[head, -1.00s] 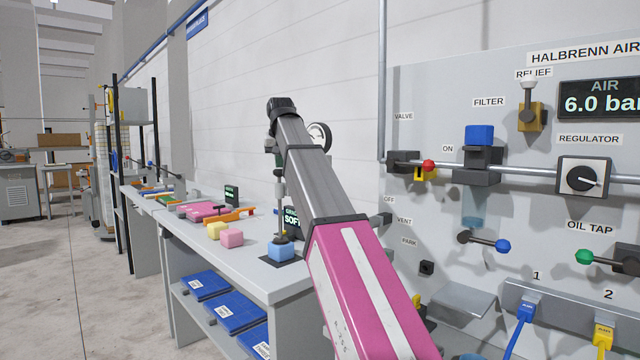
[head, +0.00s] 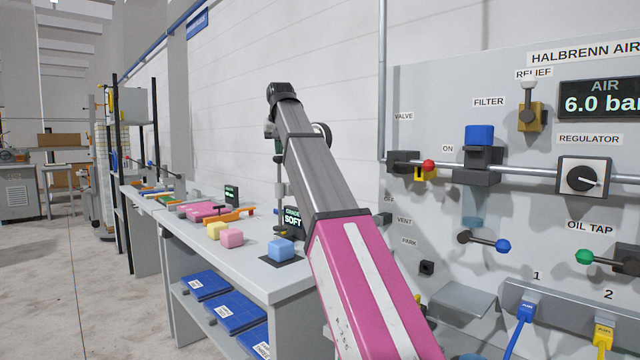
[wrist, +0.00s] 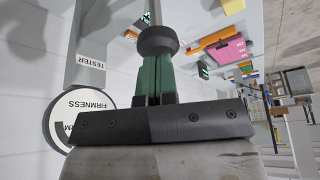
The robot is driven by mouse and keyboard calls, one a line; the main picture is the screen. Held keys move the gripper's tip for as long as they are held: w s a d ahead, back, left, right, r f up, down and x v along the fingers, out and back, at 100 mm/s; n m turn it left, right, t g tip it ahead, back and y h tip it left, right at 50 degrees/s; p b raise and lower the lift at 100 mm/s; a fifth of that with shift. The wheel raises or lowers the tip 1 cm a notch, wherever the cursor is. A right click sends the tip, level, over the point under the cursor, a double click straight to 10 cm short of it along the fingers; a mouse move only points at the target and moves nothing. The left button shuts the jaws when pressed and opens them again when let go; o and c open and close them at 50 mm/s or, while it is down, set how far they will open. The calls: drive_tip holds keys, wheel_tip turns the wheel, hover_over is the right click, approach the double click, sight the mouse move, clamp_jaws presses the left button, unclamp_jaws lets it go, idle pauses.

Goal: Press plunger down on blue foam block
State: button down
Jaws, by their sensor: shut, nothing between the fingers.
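The blue foam block (head: 281,250) sits on a dark pad near the right end of the bench, its top uncovered. The plunger's thin rod (head: 280,192) stands above it, partly beside my arm. The rod's lower end is raised clear of the block. My gripper (head: 275,146) is above the rod and partly hidden by my own arm. In the wrist view my gripper (wrist: 155,70) has its green fingers shut together, with nothing between them. The dark round plunger knob (wrist: 157,40) is just beyond the fingertips; I cannot tell whether they touch.
A round firmness gauge (wrist: 80,112) is beside my fingers. A display (head: 292,218) behind the block reads SOFT. The air panel (head: 520,120) stands on the right.

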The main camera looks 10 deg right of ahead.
wheel_tip(320, 180, up, 11)
drive_tip(key=shift+f, duration=0.2)
idle(1.0)
